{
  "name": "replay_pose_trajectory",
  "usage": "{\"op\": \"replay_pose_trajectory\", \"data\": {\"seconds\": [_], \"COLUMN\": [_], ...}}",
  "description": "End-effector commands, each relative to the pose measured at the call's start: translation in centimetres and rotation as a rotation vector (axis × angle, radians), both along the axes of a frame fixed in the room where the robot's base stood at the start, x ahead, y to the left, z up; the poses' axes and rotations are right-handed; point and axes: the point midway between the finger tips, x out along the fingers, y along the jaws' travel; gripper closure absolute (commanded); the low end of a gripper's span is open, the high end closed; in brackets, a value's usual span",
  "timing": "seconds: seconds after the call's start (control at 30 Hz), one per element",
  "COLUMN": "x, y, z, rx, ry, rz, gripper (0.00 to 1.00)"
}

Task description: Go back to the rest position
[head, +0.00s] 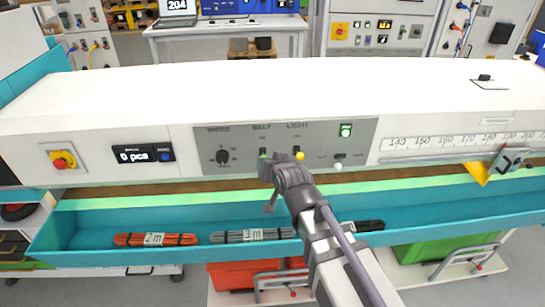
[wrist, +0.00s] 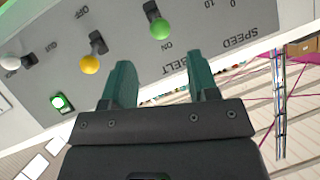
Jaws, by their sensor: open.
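My gripper (head: 272,178) is in front of the grey control panel (head: 222,136) in the head view, near the belt switch. In the wrist view my gripper (wrist: 165,82) shows two dark green fingers spread apart with nothing between them. The panel fills the upper left there, with a green-capped switch (wrist: 160,27) marked ON near the word BELT, and a yellow-capped switch (wrist: 91,63). The gripper appears close to the panel; contact cannot be told. My arm reaches in from the lower right of the head view.
A teal trough (head: 80,222) below the panel holds an orange cable bundle (head: 155,239) labelled 2 m, a grey bundle (head: 253,235) labelled 3 m and a black one (head: 370,226). A red emergency button (head: 63,160) is at left. A ruler (head: 450,143) is at right.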

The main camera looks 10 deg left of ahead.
Motion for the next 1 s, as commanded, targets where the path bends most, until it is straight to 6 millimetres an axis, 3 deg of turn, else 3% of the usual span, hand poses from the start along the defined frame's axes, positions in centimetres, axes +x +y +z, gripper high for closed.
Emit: {"op": "replay_pose_trajectory", "data": {"seconds": [0.17, 0.23, 0.3, 0.37, 0.43, 0.5, 0.6, 0.7, 0.8, 1.0], "x": [-0.2, -1.1, -3.4, -5.7, -8.5, -11.2, -13.9, -13.9, -13.8, -13.8], "y": [-0.1, -0.5, -1.9, -5.8, -11.5, -17.0, -23.5, -27.0, -28.0, -28.0], "z": [-0.4, -1.9, -4.3, -6.5, -8.3, -9.1, -9.3, -9.3, -9.3, -9.3], "rx": [-0.026, -0.093, -0.211, -0.328, -0.429, -0.48, -0.471, -0.429, -0.415, -0.415], "ry": [0.017, 0.093, 0.236, 0.41, 0.621, 0.811, 0.989, 1.012, 1.017, 1.015], "rz": [0.009, 0.027, 0.06, 0.064, 0.043, 0.009, -0.073, -0.15, -0.175, -0.174], "gripper": [0.46, 0.46, 0.46, 0.46, 0.46, 0.46, 0.46, 0.46, 0.46, 0.46]}}
